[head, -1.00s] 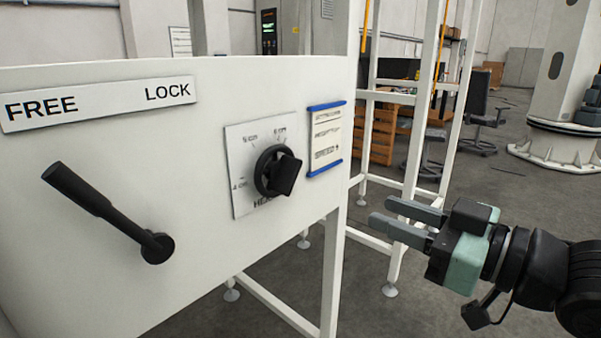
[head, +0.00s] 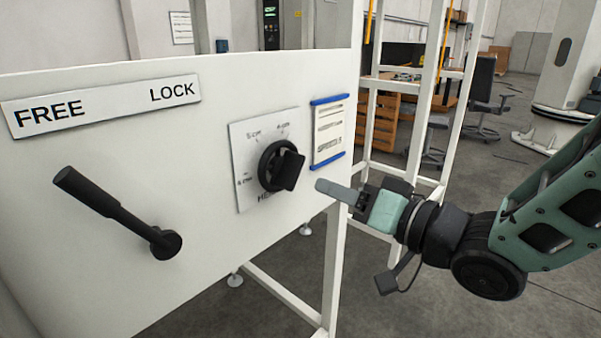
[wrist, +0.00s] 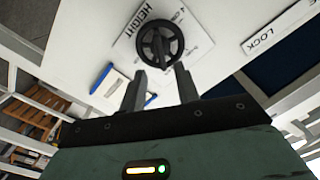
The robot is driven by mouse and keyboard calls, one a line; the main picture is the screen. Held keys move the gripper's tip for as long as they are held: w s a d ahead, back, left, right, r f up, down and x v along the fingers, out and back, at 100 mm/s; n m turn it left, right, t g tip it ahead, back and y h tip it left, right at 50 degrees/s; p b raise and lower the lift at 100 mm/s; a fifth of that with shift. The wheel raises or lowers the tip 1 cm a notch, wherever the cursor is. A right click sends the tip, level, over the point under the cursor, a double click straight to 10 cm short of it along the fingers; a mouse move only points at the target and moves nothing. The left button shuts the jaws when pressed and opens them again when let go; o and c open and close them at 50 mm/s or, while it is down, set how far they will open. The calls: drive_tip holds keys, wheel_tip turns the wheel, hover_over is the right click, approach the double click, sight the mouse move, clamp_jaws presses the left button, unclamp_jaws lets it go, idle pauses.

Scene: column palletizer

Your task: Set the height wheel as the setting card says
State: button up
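The height wheel (head: 281,166) is a black round knob with a block-shaped grip, on a white scale plate (head: 244,165) on the white panel. In the wrist view the wheel (wrist: 160,43) shows spokes, and the plate reads HEIGHT. The setting card (head: 329,132), with blue strips at top and bottom, is right of the wheel; its writing is too blurred to read. My gripper (head: 322,189) is just right of the wheel, apart from it. In the wrist view its two fingers (wrist: 160,80) are spread with nothing between them, pointing toward the wheel.
A black lever (head: 115,212) sticks out of the panel at the left, under a FREE/LOCK label (head: 102,103). It leans up toward FREE. White frame posts (head: 428,100) stand right of the panel. An orange wooden crate (head: 379,120) and office chairs are farther back.

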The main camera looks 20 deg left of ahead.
sight(298, 176)
drive_tip(key=x, duration=0.8)
drive_tip(key=shift+p, duration=0.4)
clamp_jaws()
